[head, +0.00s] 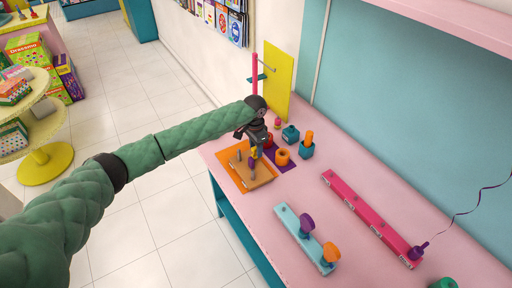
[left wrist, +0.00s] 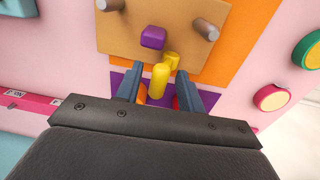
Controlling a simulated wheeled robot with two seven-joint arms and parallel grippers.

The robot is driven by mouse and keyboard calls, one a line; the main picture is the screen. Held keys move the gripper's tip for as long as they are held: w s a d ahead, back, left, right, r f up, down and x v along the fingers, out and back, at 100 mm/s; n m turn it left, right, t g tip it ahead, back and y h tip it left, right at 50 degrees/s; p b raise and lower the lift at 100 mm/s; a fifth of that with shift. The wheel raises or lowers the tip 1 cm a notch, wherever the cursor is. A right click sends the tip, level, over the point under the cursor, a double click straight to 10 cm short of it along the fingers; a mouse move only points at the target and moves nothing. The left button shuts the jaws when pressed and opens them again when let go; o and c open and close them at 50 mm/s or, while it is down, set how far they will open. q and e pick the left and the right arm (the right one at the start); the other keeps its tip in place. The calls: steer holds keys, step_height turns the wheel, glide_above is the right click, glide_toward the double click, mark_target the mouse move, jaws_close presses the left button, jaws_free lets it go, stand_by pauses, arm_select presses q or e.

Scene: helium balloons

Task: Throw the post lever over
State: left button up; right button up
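A tan wooden base (head: 264,178) lies on the orange mat at the table's far left end. In the left wrist view the base (left wrist: 125,30) carries two brown-grey posts, one at the left (left wrist: 111,6) and one at the right (left wrist: 206,30), and a purple block (left wrist: 153,37) between them. A yellow lever handle (left wrist: 159,80) sticks up from it. My left gripper (left wrist: 158,88) is open with its fingers on either side of the yellow handle, small gaps visible. In the head view my left gripper (head: 254,147) hangs over the base. My right gripper is not in view.
A pink upright post (head: 255,75) and yellow panel (head: 279,80) stand behind. An orange-topped teal piece (head: 307,146) and an orange ring (head: 283,157) are close by. A pink bar (head: 365,215) and light-blue bar (head: 299,235) with knobs lie to the right.

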arm_select(q)
jaws_close()
steer(key=shift+s+d+f+t+y, duration=0.15)
steer(key=shift+s+d+t+y, duration=0.05)
steer(key=shift+s+t+y, duration=0.2)
stand_by(0.8)
steer(key=shift+s+d+f+t+y, duration=0.2)
steer(key=shift+s+d+t+y, duration=0.25)
steer(key=shift+t, duration=0.35)
steer(key=shift+s+d+f+t+y+b, duration=0.2)
steer(key=shift+s+f+t+y, duration=0.2)
steer(key=shift+t, duration=0.2)
steer(key=shift+s+d+f+t+y+b, duration=0.15)
steer(key=shift+s+f+t+y, duration=0.1)
steer(key=shift+t+y, duration=0.3)
steer(key=shift+s+f+t, duration=0.15)
steer(key=shift+s+t, duration=0.05)
steer(key=shift+t, duration=0.25)
